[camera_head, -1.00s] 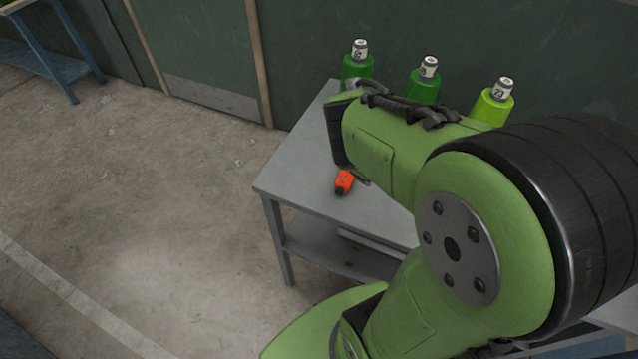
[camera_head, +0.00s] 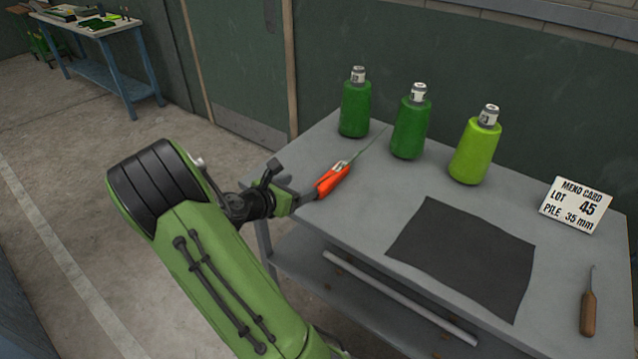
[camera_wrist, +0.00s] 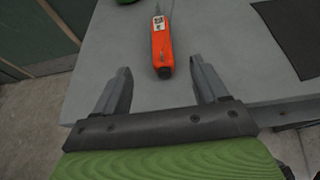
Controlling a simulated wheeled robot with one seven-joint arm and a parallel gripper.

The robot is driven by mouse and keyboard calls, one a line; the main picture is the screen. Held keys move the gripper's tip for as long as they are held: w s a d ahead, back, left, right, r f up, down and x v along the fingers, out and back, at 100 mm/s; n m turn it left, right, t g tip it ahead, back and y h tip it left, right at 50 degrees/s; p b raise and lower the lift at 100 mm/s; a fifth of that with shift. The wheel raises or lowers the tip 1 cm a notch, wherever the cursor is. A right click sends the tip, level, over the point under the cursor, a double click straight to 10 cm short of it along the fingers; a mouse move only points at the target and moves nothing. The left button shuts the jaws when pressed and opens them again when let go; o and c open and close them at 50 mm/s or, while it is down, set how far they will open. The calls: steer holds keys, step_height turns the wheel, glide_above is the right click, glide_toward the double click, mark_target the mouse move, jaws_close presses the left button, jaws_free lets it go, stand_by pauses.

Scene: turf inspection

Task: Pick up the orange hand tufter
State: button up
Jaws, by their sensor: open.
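The orange hand tufter (camera_head: 331,180) lies on the grey table (camera_head: 385,215) near its left end, its thin needle pointing to the back right. In the wrist view the tufter (camera_wrist: 162,47) lies ahead of my gripper (camera_wrist: 160,82), between the lines of the two fingers, with its dark butt end nearest. My gripper (camera_head: 293,190) is open and empty at the table's left edge, close to the tufter's butt end. The fingers do not enclose the tufter's body.
Two dark green cones (camera_head: 355,108) (camera_head: 410,128) and a lime cone (camera_head: 475,150) stand along the back. A dark cloth (camera_head: 465,255), a card (camera_head: 575,206) and a wooden-handled tool (camera_head: 588,312) lie farther right. A blue bench (camera_head: 95,50) stands far left.

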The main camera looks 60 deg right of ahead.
steer(key=b, duration=0.1)
glide_toward(332, 173)
steer(key=shift+x, duration=1.1)
steer(key=b+x, duration=0.1)
steer(key=x, duration=0.4)
steer(key=shift+d+f+b, duration=0.1)
steer(key=shift+f+b, duration=0.1)
steer(key=shift+b, duration=0.15)
steer(key=shift+c, duration=0.6)
steer(key=shift+s+r, duration=0.1)
jaws_close()
